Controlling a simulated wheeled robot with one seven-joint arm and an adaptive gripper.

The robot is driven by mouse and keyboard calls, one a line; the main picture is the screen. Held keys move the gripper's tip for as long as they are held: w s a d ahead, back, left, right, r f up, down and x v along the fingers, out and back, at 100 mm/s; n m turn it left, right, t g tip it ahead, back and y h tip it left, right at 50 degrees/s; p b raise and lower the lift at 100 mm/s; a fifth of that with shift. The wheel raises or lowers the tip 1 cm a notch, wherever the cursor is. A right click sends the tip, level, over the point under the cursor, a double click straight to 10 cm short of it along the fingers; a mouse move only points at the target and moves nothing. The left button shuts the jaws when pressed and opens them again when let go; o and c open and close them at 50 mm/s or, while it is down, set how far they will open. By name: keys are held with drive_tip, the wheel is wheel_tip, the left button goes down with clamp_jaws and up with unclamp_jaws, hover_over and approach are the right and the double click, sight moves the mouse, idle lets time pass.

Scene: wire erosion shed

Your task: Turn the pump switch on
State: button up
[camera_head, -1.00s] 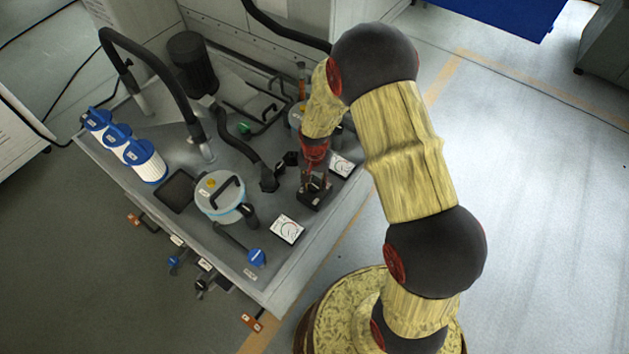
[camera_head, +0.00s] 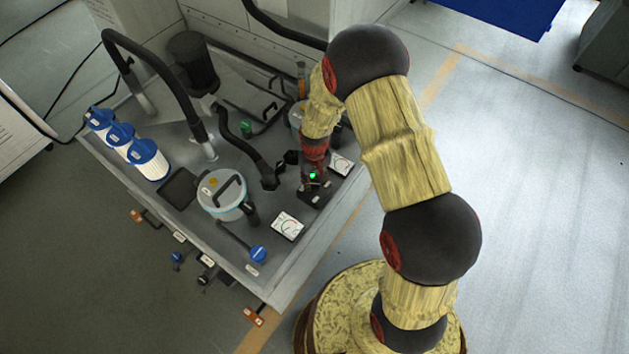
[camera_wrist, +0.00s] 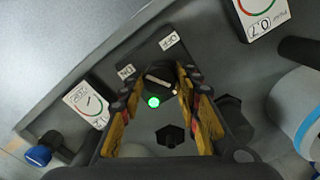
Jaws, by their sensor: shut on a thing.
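The pump switch (camera_wrist: 163,74) is a black rotary knob on a dark plate (camera_head: 323,190). In the wrist view, one end of its white bar lies toward the ON label (camera_wrist: 126,71), to the left. The OFF label (camera_wrist: 169,41) is above it. A green lamp (camera_wrist: 153,102) beside the knob is lit; its glow also shows in the head view (camera_head: 313,176). My gripper (camera_wrist: 162,88) is shut on the knob, with one finger on each side. In the head view, my gripper hides most of the knob.
White dial gauges (camera_head: 287,226) (camera_wrist: 86,103) lie on both sides of the switch. A lidded filter pot (camera_head: 222,195), black hoses (camera_head: 245,156) and blue-capped white cartridges (camera_head: 148,160) crowd the grey tank top. A blue-handled valve (camera_head: 258,254) is near the front edge. Open floor lies right.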

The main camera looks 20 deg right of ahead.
sight(315, 184)
idle(0.4)
drive_tip(key=o, duration=1.2)
drive_tip(key=shift+c, duration=0.2)
wheel_tip(315, 184, up, 12)
drive_tip(key=s+r+t, duration=0.2)
drive_tip(key=s+r, duration=0.9)
drive_tip(key=r, duration=0.4)
drive_tip(key=s+r+t, duration=0.3)
drive_tip(key=s+r, duration=0.8)
drive_tip(key=r, duration=0.5)
drive_tip(key=shift+d+m+t, duration=0.15)
drive_tip(key=shift+m+t, duration=0.15)
